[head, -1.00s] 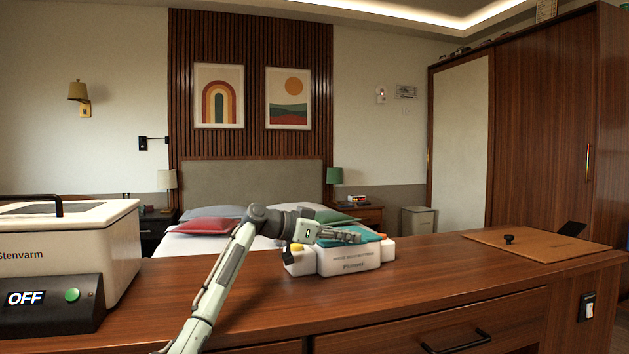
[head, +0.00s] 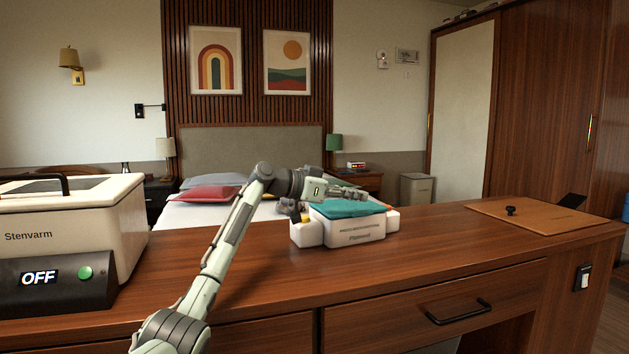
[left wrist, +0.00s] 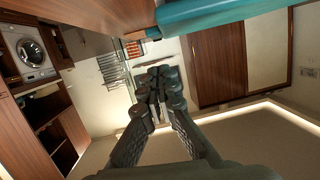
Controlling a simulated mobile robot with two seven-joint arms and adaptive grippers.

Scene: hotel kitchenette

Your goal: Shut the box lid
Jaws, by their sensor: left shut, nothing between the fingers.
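The box is white with printing on its front (head: 355,231) and stands on the wooden counter. Its teal lid (head: 345,209) lies over the top, flat or nearly so; I cannot tell whether a small gap is left. White side compartments flank the box, and the left one holds dark and yellow items. My left gripper (head: 352,193) is shut and empty, just above the lid's rear part; contact is not clear. In the left wrist view the shut fingers (left wrist: 157,82) show below a teal edge of the lid (left wrist: 210,14). My right gripper is out of view.
A white Stenvarm appliance (head: 75,222) with an OFF display stands at the left of the counter (head: 270,290). A brown board with a black knob (head: 540,215) lies at the right. The counter between box and board is mostly clear.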

